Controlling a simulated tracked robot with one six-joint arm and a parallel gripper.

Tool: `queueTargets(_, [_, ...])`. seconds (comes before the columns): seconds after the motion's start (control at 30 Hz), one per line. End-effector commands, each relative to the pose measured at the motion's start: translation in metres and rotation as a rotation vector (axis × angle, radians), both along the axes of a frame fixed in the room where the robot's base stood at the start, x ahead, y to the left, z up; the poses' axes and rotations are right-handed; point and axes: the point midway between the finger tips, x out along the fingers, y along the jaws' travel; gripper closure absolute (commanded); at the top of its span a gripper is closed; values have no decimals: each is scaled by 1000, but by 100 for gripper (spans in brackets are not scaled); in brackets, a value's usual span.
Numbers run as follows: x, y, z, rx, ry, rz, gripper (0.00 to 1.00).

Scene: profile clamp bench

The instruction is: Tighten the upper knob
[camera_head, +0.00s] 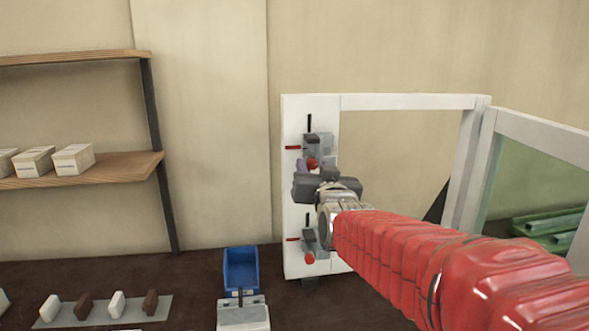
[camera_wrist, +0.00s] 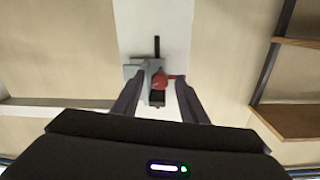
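The upper knob is a small red ball (camera_head: 312,163) on the upper grey clamp (camera_head: 322,145), on the white upright profile (camera_head: 296,205). My gripper (camera_head: 313,176) is just below and in front of it in the head view, partly covering the clamp. In the wrist view, the red knob (camera_wrist: 159,80) lies between the two dark fingers of my gripper (camera_wrist: 159,78). The fingers stand apart with gaps on both sides of the knob. I cannot tell how far the fingertips are from it in depth.
A lower clamp with another red knob (camera_head: 310,258) is below my gripper, partly behind my arm. A blue bin (camera_head: 241,269) stands on the dark bench (camera_head: 190,270). A wooden shelf (camera_head: 100,169) is at left. Hinged white frame (camera_head: 545,137) is at right.

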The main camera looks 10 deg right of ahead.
Motion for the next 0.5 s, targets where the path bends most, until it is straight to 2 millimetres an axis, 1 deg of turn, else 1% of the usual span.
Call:
queueTargets(0.03, [0,0,0,0,0,0,65])
queueTargets(0.07, [0,0,0,0,0,0,67])
queueTargets(0.5, [0,0,0,0,0,1,98])
